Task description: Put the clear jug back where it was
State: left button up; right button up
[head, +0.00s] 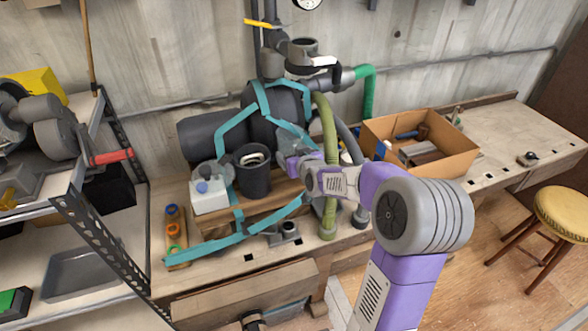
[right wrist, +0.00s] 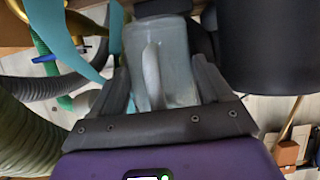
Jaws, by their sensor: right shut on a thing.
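The clear jug (right wrist: 178,62) fills the space between my right gripper's fingers in the right wrist view, with its pale handle facing the camera. My right gripper (right wrist: 162,85) is shut on it, a dark finger on each side. In the head view the right gripper (head: 287,163) is over the workbench, just right of the black bucket (head: 254,182). My left gripper is not in view.
Teal frame bars (head: 235,222) and a green hose (head: 327,150) crowd the space around the gripper. A white container (head: 209,200) stands left of the bucket. A cardboard box (head: 440,158) with tools is on the right. The far right bench top is mostly clear.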

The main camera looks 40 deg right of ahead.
notch_tip(320, 180, down, 5)
jog(key=shift+b, duration=0.8)
jog(key=shift+w+d+f, duration=0.1)
jog(key=shift+w, duration=0.1)
jog(key=shift+f+b, duration=0.2)
jog(key=shift+b, duration=0.1)
jog(key=o, duration=1.1)
jog(key=shift+r, duration=0.1)
